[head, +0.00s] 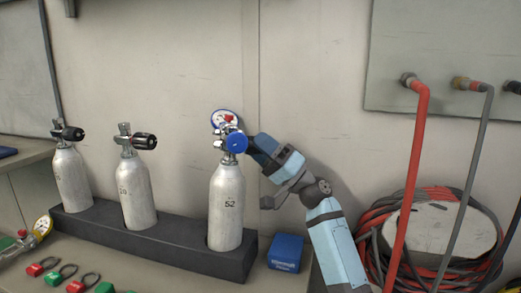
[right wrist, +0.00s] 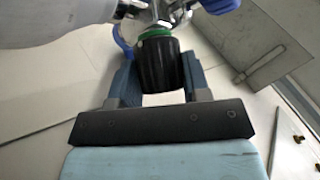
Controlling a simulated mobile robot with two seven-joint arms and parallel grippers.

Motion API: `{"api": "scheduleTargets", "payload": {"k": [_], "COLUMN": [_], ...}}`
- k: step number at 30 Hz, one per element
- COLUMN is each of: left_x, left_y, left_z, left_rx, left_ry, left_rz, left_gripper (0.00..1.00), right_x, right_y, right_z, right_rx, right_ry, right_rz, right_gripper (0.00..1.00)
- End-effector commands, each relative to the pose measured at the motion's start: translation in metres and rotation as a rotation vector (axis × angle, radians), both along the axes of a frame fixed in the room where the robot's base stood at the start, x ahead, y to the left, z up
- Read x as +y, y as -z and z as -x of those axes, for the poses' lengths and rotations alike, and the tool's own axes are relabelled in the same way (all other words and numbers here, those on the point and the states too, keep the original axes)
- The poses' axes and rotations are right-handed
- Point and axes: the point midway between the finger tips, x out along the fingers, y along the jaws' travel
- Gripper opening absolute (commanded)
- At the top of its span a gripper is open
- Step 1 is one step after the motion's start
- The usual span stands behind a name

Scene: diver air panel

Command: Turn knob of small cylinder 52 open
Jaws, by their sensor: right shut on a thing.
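The small cylinder 52 (head: 226,208) stands upright in the rack, its number facing me. A blue regulator (head: 236,142) and a gauge (head: 224,119) sit on its valve. My right gripper (head: 251,147) reaches in from the right at valve height. In the right wrist view, the black knob (right wrist: 158,68) with a green ring at its base sits between the fingers of my right gripper (right wrist: 160,62), which is shut on it. In the head view the knob is hidden behind the regulator and gripper. My left gripper is not in view.
Two more cylinders (head: 136,192) (head: 72,180) stand left in the dark rack (head: 180,243). A blue box (head: 286,252) lies right of the rack, below my right arm. Red and grey hoses (head: 411,180) hang and coil at the right. Red and green tags lie in front.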

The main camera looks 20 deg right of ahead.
Motion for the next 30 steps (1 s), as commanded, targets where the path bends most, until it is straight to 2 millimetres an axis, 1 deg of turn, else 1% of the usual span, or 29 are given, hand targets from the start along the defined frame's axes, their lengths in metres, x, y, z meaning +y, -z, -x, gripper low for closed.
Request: {"api": "scheduleTargets", "payload": {"k": [15,16,19,27,30], "left_x": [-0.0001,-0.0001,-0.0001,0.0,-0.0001], "left_y": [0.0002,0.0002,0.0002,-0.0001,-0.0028], "left_z": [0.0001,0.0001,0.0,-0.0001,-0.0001], "left_rx": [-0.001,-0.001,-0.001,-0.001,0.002], "left_ry": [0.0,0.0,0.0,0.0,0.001], "left_rz": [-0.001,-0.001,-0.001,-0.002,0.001], "left_gripper": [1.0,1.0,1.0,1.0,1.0], "right_x": [-0.0004,-0.0004,-0.0003,-0.0003,-0.0003], "right_y": [-0.0005,-0.0004,-0.0004,-0.0007,-0.0064], "right_z": [0.0001,0.0,0.0001,0.0,0.0], "right_rx": [-0.023,-0.023,-0.023,-0.022,-0.023], "right_ry": [0.003,0.002,0.002,0.003,0.003], "right_rz": [0.002,0.001,0.001,0.002,0.002], "right_gripper": [0.2,0.46,0.69,0.69,0.69]}}
